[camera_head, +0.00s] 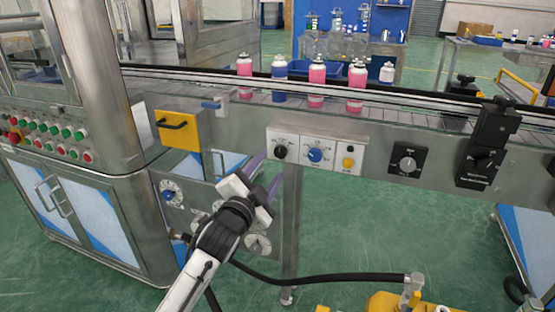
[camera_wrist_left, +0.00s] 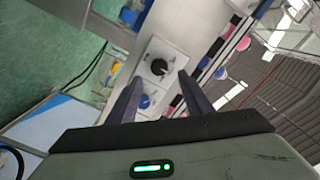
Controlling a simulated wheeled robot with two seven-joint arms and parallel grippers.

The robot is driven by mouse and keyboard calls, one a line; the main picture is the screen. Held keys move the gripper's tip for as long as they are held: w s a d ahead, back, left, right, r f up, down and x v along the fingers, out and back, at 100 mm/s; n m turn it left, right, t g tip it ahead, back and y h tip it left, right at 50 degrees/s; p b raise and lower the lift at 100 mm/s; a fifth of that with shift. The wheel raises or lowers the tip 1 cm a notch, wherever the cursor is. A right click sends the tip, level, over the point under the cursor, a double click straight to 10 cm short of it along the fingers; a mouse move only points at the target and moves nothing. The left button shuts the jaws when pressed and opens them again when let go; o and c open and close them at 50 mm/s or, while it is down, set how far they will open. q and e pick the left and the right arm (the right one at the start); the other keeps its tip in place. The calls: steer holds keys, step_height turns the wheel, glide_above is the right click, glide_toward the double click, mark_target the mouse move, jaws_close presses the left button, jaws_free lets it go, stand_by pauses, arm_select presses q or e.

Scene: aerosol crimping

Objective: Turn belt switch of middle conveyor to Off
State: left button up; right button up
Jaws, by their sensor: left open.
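A pale control panel (camera_head: 298,145) on the conveyor's front side carries a black knob (camera_head: 280,151), a blue knob (camera_head: 315,155) and a yellow knob (camera_head: 348,162). Their labels are too small to read. My left gripper (camera_head: 266,174) is open and empty, just left of and below the black knob, apparently apart from it. My right gripper is out of view.
The conveyor (camera_head: 410,112) carries several pink and blue cans. A yellow handled box (camera_head: 177,131) is on the left, and a black dial plate (camera_head: 407,160) on the right. A black hose (camera_head: 330,279) runs below. Dials (camera_head: 172,192) sit left of my gripper.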

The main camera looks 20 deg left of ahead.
mark_target(280, 153)
arm_select(q)
steer(key=w, duration=0.5)
steer(key=shift+w+d+f+b, duration=0.1)
steer(key=shift+w+b, duration=0.3)
steer(key=shift+w, duration=0.6)
steer(key=c, duration=1.1)
steer(key=shift+o, duration=0.2)
